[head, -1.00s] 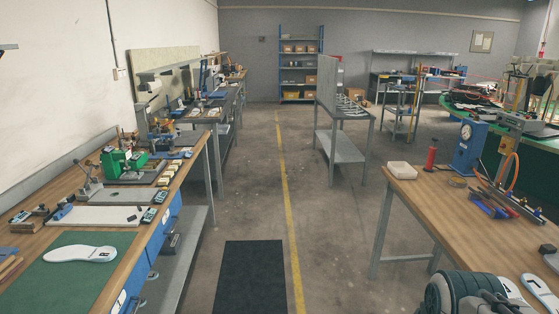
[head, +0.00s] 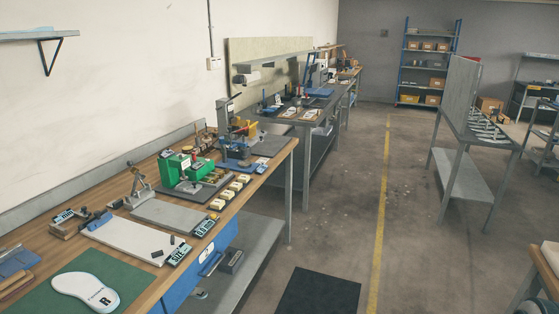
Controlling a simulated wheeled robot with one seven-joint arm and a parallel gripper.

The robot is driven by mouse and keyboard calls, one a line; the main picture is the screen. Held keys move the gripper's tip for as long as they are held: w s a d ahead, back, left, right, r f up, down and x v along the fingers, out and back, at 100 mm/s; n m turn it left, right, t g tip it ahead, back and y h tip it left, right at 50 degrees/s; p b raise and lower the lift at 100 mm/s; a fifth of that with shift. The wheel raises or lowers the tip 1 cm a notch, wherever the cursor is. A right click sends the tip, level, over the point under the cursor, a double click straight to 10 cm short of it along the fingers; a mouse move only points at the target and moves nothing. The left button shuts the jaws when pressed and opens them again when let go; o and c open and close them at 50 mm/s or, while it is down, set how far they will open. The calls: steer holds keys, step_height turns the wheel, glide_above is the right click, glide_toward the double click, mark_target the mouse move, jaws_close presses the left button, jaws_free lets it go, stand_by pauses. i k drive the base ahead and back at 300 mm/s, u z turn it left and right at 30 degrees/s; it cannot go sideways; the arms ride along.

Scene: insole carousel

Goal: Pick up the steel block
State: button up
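I cannot single out the steel block with certainty in the head view. A flat grey plate (head: 168,213) lies on the left workbench, between a green device (head: 184,167) and a white board (head: 125,235). A small dark piece (head: 157,254) lies at the right end of the white board, and another (head: 173,240) is close by. These are too small to tell their material. My gripper is not in view.
The left workbench (head: 225,190) carries a green mat (head: 65,290) with a white insole (head: 85,292) marked R. Several small yellowish blocks (head: 226,195) line its front edge. The floor aisle with a yellow line (head: 379,220) and dark mat (head: 318,292) is open.

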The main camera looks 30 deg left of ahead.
mark_target(115, 205)
steer(key=u, duration=0.25)
steer(key=i, duration=1.55)
steer(key=u, duration=1)
steer(key=i, duration=1.1)
steer(key=u, duration=1.7)
steer(key=i, duration=0.75)
steer(key=u, duration=0.55)
